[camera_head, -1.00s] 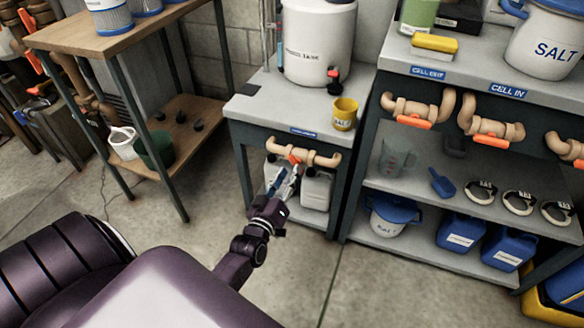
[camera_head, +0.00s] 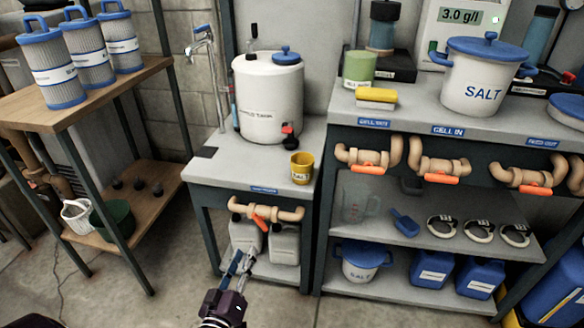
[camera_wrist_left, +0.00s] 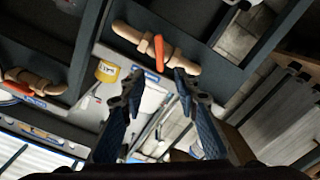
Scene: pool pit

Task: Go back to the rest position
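My left gripper (camera_head: 240,265) is at the bottom centre of the head view, in front of the two pale jugs under the small side table. In the left wrist view, its two blue-padded fingers (camera_wrist_left: 157,84) stand well apart with nothing between them. It is open and empty. A tan pipe with an orange valve handle (camera_head: 262,222) is on the front of the side table, above the gripper in the picture. The same handle shows in the left wrist view (camera_wrist_left: 159,50), beyond the fingertips and apart from them. My right gripper is in neither view.
The side table (camera_head: 225,172) holds a white tank (camera_head: 268,105) and a yellow cup (camera_head: 301,168). A bench (camera_head: 400,112) with several orange-handled valves stands to the right. A wooden shelf unit (camera_head: 120,95) stands left. Some bare floor (camera_head: 150,305) shows in front.

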